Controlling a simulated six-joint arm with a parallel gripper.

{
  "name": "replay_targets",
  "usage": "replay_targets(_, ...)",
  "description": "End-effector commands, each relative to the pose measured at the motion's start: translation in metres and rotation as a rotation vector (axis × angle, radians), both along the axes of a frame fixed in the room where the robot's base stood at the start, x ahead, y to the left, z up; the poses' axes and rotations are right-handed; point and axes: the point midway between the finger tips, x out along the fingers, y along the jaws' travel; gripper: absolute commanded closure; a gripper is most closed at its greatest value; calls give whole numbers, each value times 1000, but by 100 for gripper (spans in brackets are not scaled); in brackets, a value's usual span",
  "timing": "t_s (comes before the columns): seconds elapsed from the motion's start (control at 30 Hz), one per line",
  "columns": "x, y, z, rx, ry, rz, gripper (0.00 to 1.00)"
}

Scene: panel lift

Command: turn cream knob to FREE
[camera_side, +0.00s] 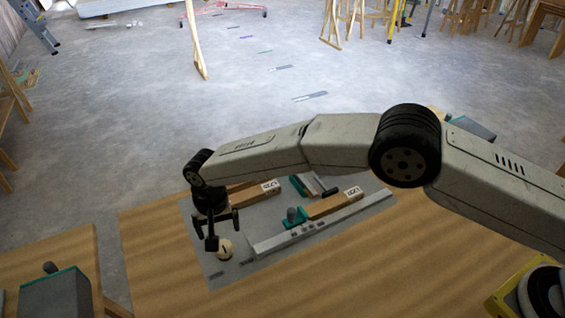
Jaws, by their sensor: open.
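The cream knob (224,250) is a small round knob with a dark mark on its face. It sits near the front left of the grey panel (215,272). My gripper (213,230) is open, with its dark fingers pointing down just above and behind the knob in this view. One finger overlaps the knob's upper left edge, and I cannot tell whether it touches. The lettering by the knob is too small to read.
A long grey rail (320,226) runs along the panel right of the knob. Wooden blocks with white labels (352,193) and teal clamps (294,218) stand behind it. A grey box (56,292) is at the front left. The wooden tabletop (160,250) is clear left of the panel.

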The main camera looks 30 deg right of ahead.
Motion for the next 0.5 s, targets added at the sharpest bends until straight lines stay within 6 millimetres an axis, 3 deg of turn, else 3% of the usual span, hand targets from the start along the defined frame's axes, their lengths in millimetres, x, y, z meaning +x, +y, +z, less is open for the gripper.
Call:
replay_targets(0.23, 0, 0, -13, 0, 2, -2, 0)
replay_targets(0.5, 0, 0, -44, 1, 4, -2, 0)
